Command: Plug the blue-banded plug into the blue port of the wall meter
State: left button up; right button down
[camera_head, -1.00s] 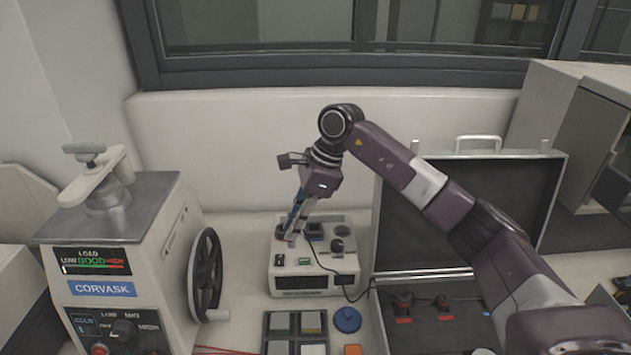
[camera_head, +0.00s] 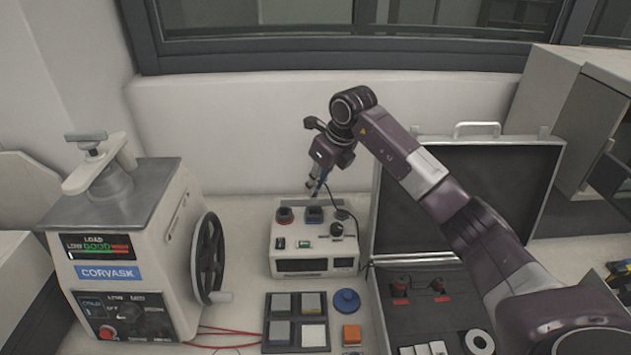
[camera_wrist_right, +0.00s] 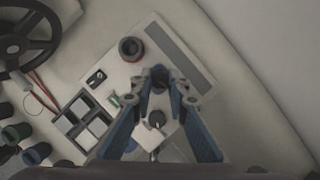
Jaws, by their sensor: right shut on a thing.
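The wall meter (camera_head: 315,265) is a pale box on the bench. Its top face has a red-ringed port (camera_head: 284,215) and, to the right, the blue port (camera_head: 314,215). My right gripper (camera_head: 316,188) is just above and behind the blue port, pointing down. In the right wrist view its fingertips (camera_wrist_right: 162,80) are close together around a small dark thing, seemingly the plug, over the blue port's place. The plug's blue band cannot be made out. Whether it touches the port cannot be told. My left gripper is not in view.
An open case (camera_head: 465,205) stands right of the meter, with a thin black cable between them. The press (camera_head: 125,255) with its handwheel (camera_head: 208,258) is at left. A tray of square samples (camera_head: 268,322) and a blue knobbed disc (camera_head: 346,301) lie in front.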

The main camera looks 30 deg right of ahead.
aim_at(317, 199)
jog(key=shift+f, duration=0.35)
jog(key=shift+f, duration=0.15)
jog(key=shift+f+b, duration=0.25)
jog(key=shift+b, duration=0.05)
jog(key=shift+f, duration=0.2)
dwell(0.3)
jog(key=shift+f+b, duration=0.45)
jog(key=shift+f, duration=0.05)
jog(key=shift+f, duration=0.15)
jog(key=shift+f+b, duration=0.75)
jog(key=shift+f, duration=0.25)
jog(key=shift+f, duration=0.3)
dwell(0.4)
jog(key=c, duration=1.8)
grip_release()
